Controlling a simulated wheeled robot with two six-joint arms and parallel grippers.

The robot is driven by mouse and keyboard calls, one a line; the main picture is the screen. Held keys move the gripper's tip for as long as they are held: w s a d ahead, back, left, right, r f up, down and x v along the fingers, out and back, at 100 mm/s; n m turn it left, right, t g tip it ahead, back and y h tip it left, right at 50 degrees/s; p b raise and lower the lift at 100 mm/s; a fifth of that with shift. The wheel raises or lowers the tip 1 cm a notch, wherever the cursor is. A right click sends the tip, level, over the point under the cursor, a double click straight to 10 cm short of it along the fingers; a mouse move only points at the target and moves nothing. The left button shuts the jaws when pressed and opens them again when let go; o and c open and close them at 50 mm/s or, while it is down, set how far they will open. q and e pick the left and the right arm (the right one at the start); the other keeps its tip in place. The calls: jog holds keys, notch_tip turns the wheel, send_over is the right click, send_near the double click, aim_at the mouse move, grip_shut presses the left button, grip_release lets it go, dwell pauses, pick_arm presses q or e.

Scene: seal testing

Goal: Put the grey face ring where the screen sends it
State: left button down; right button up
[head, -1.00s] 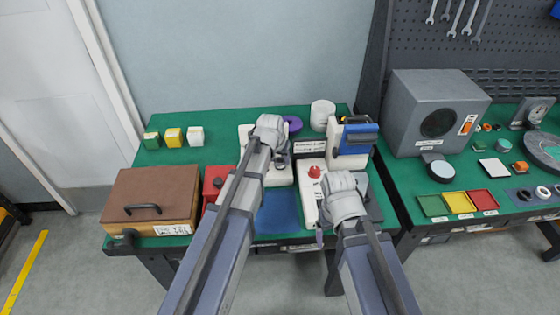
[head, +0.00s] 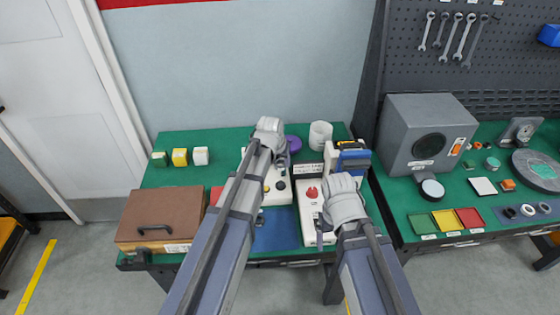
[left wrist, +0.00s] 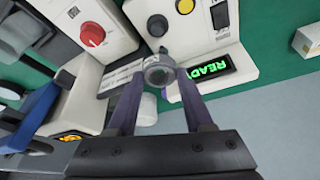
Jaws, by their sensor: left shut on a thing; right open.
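My left gripper (left wrist: 162,84) is shut on the small grey face ring (left wrist: 159,70), which sits between its fingertips in the left wrist view. It is in front of a white control box with a small screen (left wrist: 208,78) showing green letters that read READY. In the head view my left gripper (head: 283,160) is over that white box (head: 277,190), and its wrist hides much of it. My right gripper (head: 321,232) is open near the front of a white unit with a red knob (head: 312,192); its fingers are mostly hidden by its wrist.
A brown lidded box (head: 160,215) stands at the left, with small green, yellow and white blocks (head: 180,157) behind. A blue mat (head: 277,232) lies at the front. The right bench holds a grey box (head: 425,130) and green, yellow and red trays (head: 446,221).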

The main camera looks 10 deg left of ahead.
pick_arm(q)
notch_tip(320, 180, up, 4)
jog(key=p, duration=0.4)
jog(key=shift+r, duration=0.1)
pick_arm(e)
notch_tip(320, 180, up, 4)
jog(key=shift+r, duration=0.1)
